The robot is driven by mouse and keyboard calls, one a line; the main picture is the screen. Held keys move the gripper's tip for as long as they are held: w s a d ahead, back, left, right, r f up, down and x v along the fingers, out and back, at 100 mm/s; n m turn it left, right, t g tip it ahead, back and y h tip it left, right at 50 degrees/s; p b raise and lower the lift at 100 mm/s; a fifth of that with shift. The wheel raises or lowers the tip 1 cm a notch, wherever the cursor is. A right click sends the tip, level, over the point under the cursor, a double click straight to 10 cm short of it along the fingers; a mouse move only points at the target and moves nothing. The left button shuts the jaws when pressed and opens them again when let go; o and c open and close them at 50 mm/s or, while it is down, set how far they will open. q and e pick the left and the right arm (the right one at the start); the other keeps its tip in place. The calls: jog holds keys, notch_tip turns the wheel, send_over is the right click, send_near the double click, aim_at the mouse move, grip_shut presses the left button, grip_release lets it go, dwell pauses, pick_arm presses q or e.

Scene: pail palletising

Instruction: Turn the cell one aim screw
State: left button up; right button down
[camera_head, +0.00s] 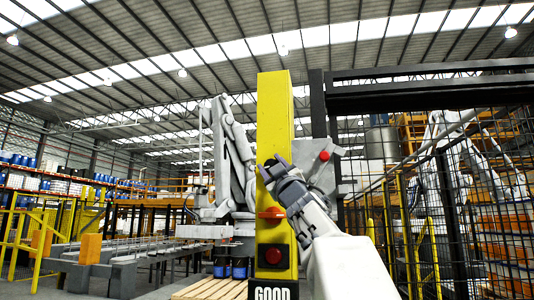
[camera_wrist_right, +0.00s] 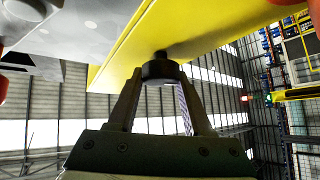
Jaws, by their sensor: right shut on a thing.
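A tall yellow post (camera_head: 273,120) stands in the middle of the head view. It also fills the top of the right wrist view (camera_wrist_right: 200,28). The aim screw shows as a dark round knob (camera_wrist_right: 160,70) on the yellow post in the right wrist view. My right gripper (camera_head: 268,172) reaches the post from the right in the head view. In the right wrist view its two fingers (camera_wrist_right: 160,84) are shut on the knob, one on each side. In the head view the gripper hides the knob. My left gripper is not in view.
Below my right gripper the post carries an orange part (camera_head: 271,213) and a red button (camera_head: 274,256). A grey plate with a red button (camera_head: 324,156) stands close behind, to the right. Black mesh fencing (camera_head: 460,200) closes the right side. A grey conveyor (camera_head: 120,262) is at left.

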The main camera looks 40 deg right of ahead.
jog(key=shift+w+d+f+n+g+y+p, duration=0.15)
jog(key=shift+d+n+g+y+p, duration=0.2)
jog(key=shift+n+y+p, duration=0.5)
jog(key=shift+f+p, duration=0.15)
jog(key=shift+p, duration=0.3)
jog(key=shift+f, duration=0.1)
jog(key=c, duration=0.5)
grip_release()
jog(key=shift+c, duration=0.2)
jog(key=shift+o, duration=1)
jog(key=shift+d, duration=0.15)
jog(key=shift+a+r, duration=0.2)
jog(key=shift+n, duration=0.25)
jog(key=shift+a, duration=0.1)
